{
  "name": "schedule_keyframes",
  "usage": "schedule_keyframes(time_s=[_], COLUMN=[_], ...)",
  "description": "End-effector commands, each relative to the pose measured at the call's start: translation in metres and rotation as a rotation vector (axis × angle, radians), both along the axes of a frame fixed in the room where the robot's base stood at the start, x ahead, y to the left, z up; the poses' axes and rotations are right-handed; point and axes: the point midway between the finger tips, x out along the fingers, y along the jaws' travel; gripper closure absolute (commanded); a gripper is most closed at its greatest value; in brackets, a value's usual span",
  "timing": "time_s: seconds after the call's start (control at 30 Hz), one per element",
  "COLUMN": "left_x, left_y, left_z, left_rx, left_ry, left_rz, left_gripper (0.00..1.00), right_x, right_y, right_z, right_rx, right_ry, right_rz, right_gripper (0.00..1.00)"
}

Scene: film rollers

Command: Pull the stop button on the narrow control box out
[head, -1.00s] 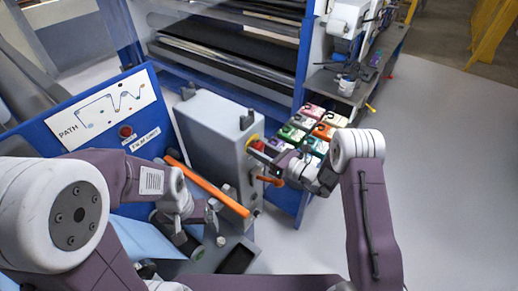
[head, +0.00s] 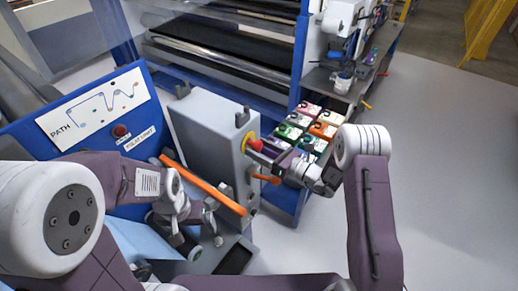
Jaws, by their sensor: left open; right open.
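The narrow control box (head: 207,135) is a tall grey box in the middle. On its right-hand face, a yellow ring (head: 246,141) surrounds the red stop button (head: 256,145), which stands out from the ring. My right gripper (head: 266,152) is open, with its fingertips beside the red button. I cannot tell whether they touch it. My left gripper (head: 195,224) is open and empty at the lower left, in front of the orange bar and away from the button.
An orange bar (head: 205,184) runs beside the box. An orange handle (head: 266,179) sits below the button. Several coloured cartons (head: 310,130) lie behind my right gripper. A blue panel (head: 60,150) with a PATH sign stands left. Open floor lies right.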

Motion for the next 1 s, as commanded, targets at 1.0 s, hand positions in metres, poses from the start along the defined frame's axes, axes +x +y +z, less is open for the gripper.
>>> schedule_keyframes(time_s=[1.0], left_x=[0.000], left_y=[0.000], left_z=[-0.045], left_rx=[0.000], left_ry=[0.000], left_rz=[0.000], left_gripper=[0.07], right_x=[-0.053], right_y=[-0.068], right_z=[-0.005], right_rx=[0.001], right_ry=[-0.002], right_rz=[0.009], right_gripper=[0.36])
